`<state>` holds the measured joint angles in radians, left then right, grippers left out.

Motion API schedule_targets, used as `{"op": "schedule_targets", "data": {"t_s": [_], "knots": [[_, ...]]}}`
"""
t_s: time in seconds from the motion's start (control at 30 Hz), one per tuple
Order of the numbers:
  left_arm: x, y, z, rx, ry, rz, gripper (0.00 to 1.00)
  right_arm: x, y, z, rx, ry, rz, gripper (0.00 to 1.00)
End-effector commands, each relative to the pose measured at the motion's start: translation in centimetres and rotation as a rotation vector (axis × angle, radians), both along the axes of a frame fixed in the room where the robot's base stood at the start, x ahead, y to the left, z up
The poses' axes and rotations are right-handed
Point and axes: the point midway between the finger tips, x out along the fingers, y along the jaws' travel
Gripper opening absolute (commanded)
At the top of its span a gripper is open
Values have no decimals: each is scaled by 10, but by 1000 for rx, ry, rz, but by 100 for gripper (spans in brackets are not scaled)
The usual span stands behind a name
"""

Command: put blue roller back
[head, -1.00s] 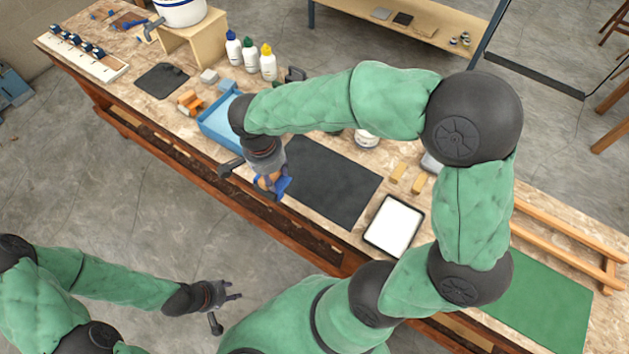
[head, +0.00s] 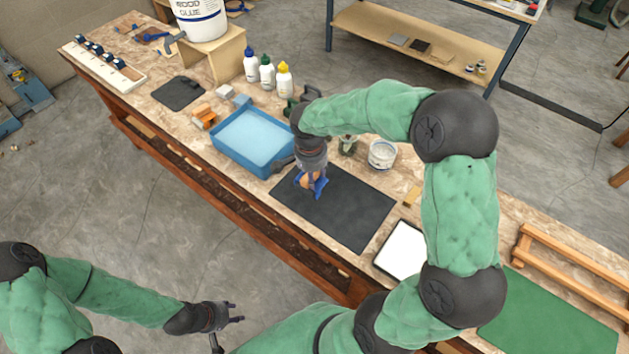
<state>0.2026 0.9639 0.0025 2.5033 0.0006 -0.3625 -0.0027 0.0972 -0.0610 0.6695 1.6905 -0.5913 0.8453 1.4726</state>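The blue roller (head: 319,187), blue with an orange-brown part, is in my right gripper (head: 308,174), over the upper left part of the black mat (head: 345,215). The gripper hides part of the roller, and I cannot tell whether the roller touches the mat. A blue tray (head: 222,146) with a pale blue inside stands just left of the gripper. My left gripper (head: 232,326) is low in the picture, over the floor in front of the bench, empty with its fingers apart.
Three glue bottles (head: 266,73) stand behind the tray. Orange blocks (head: 204,116) lie to its left. A white tub (head: 382,154) and a green jar stand behind the mat. A white panel (head: 402,250), wooden rails (head: 570,255) and a green mat (head: 545,315) are at the right.

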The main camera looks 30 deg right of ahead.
Motion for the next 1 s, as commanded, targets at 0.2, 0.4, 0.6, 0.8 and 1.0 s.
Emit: {"op": "schedule_targets", "data": {"t_s": [0.2, 0.4, 0.6, 0.8, 1.0], "knots": [[0, 0, -11, 0, 0, 0, 40, 2, -5, -29, 1, 4, 0, 16], [0, 0, -13, 0, 0, 0, 40, 3, -5, -38, 0, 0, -1, 16], [0, 0, -14, 0, 0, 0, 40, 3, -5, -38, 0, 0, -1, 16], [0, 0, -20, 0, 0, 0, 40, 2, -5, -44, 0, 0, -1, 16], [0, 0, -26, 0, 0, 0, 40, 2, -4, -51, 2, 4, 1, 17]]}}
